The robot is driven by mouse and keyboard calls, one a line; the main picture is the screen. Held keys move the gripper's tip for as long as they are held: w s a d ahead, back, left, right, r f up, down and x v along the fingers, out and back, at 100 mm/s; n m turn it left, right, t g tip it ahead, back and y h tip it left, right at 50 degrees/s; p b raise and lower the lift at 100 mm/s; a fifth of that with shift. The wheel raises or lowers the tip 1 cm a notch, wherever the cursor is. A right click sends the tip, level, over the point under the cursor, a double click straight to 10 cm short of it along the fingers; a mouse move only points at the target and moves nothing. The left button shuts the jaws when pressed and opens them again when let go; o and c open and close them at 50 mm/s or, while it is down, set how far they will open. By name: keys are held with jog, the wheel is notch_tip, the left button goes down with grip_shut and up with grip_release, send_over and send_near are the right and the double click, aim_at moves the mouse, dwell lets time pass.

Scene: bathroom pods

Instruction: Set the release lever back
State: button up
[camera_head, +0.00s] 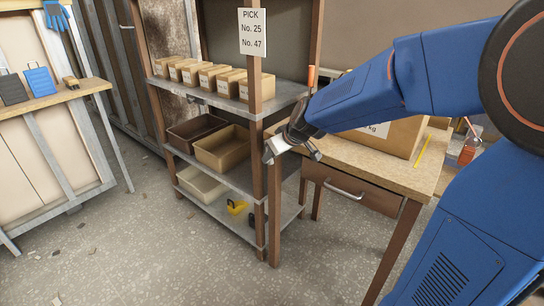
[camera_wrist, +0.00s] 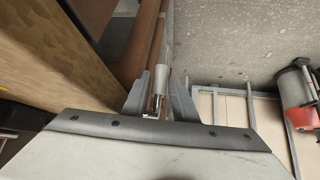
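My gripper (camera_head: 292,153) is beside the right front post of the shelf rack, near the left end of the wooden workbench. In the wrist view my gripper (camera_wrist: 160,97) has its two grey fingers apart. A short silver-grey cylinder on a thin metal stem (camera_wrist: 161,78), which looks like the release lever, stands between them. Narrow gaps seem to show at its sides, and I cannot tell whether either finger touches it. The lever's mount is hidden behind the front edge of my wrist. I cannot make out the lever in the head view.
The shelf rack (camera_head: 226,176) holds several cartons, open bins and a yellow item (camera_head: 237,206). The workbench (camera_head: 350,162) has a drawer and a large carton (camera_head: 385,133) on top. A second table (camera_head: 50,105) stands at left.

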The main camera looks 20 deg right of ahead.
jog(key=v, duration=1.7)
jog(key=c, duration=0.5)
jog(key=shift+w+a+m, duration=0.1)
jog(key=shift+w+m, duration=0.4)
jog(key=shift+m, duration=0.1)
grip_shut()
jog(key=w+f+m+g, duration=0.2)
jog(key=w+m+g, duration=0.4)
jog(key=m, duration=0.7)
jog(key=w+x, duration=0.1)
jog(key=x, duration=0.9)
jog(key=shift+w+d+t+h, duration=0.15)
jog(key=shift+d+t+h, duration=0.1)
jog(key=shift+t+h, duration=0.05)
